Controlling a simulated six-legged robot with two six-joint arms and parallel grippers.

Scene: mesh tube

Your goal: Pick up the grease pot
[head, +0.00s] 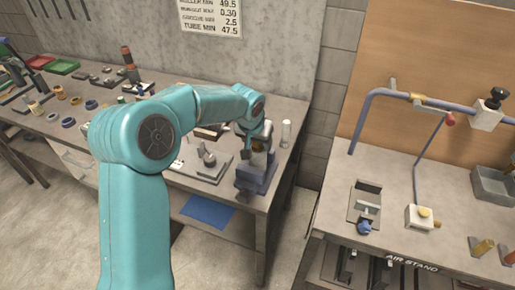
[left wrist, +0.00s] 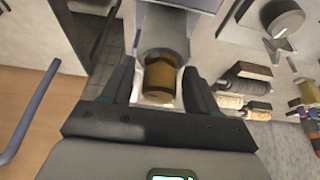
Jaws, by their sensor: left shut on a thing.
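The grease pot appears as a small amber-brown pot (left wrist: 159,76) between my left gripper's fingers in the left wrist view. My left gripper (left wrist: 160,88) is shut on it, with a dark finger on each side. In the head view the left gripper (head: 258,142) points down over a blue-grey block-like fixture (head: 256,178) at the bench's right end. Only a little of the brown pot (head: 260,158) shows there, just above the fixture. I cannot tell whether the pot still touches the fixture. My right gripper is out of view.
A clear cylinder (head: 286,133) stands close right of the gripper. A grey plate with a round part (head: 209,160) lies to its left. Rings and trays crowd the bench's left side. An air stand (head: 395,262) with blue pipework (head: 366,120) stands right, across a floor gap.

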